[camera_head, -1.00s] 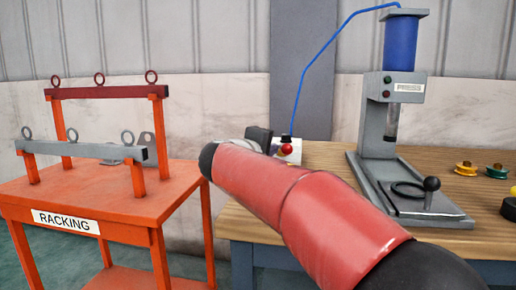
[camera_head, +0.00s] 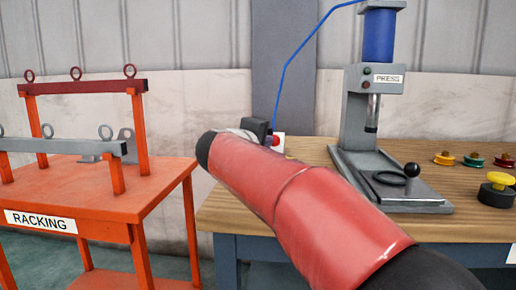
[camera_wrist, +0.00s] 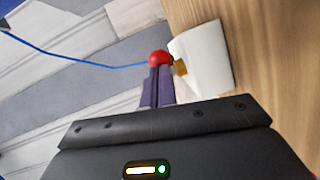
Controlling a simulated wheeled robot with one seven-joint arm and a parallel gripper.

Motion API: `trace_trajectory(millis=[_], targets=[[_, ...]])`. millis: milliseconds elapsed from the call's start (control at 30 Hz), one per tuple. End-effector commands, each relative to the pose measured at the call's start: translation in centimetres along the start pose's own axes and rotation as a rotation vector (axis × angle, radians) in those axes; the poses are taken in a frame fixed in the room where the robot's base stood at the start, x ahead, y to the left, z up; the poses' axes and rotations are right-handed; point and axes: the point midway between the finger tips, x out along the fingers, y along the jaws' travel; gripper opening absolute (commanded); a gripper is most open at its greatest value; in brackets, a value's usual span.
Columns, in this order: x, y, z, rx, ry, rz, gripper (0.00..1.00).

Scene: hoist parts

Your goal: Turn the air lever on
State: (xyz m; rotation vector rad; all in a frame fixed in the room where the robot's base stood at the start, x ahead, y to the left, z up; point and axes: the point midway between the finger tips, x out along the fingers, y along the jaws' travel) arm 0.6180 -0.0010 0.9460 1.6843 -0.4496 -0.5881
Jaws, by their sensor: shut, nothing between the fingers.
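The air lever's red ball knob (camera_wrist: 159,58) shows in the wrist view beside a white box (camera_wrist: 205,58) with a small brass-coloured fitting (camera_wrist: 180,67). A blue hose (camera_wrist: 75,58) runs to the knob from the left. My gripper (camera_wrist: 158,72) is shut and empty. Its dark fingertips are right at the knob, overlapping its lower edge in the picture; I cannot tell if they touch it. In the head view the red knob (camera_head: 278,139) shows just right of my dark wrist, which hides most of the box and the fingertips.
The wooden bench (camera_head: 235,208) carries the box and a grey press (camera_head: 357,130) with a blue cylinder. Several coloured spools (camera_head: 475,161) and a yellow-topped black knob (camera_head: 498,185) lie at the right. An orange racking table (camera_head: 95,200) stands left, with a gap between.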

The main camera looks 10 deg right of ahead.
Motion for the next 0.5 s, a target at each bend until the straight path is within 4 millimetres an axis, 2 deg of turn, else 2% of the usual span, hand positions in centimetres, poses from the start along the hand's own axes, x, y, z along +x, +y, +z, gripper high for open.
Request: trace_trajectory(millis=[200, 500], targets=[[1.0, 0.1, 1.7, 0.000, -0.002, 0.000, 0.00], [2.2, 0.6, 3.0, 0.000, -0.001, 0.000, 0.00]])
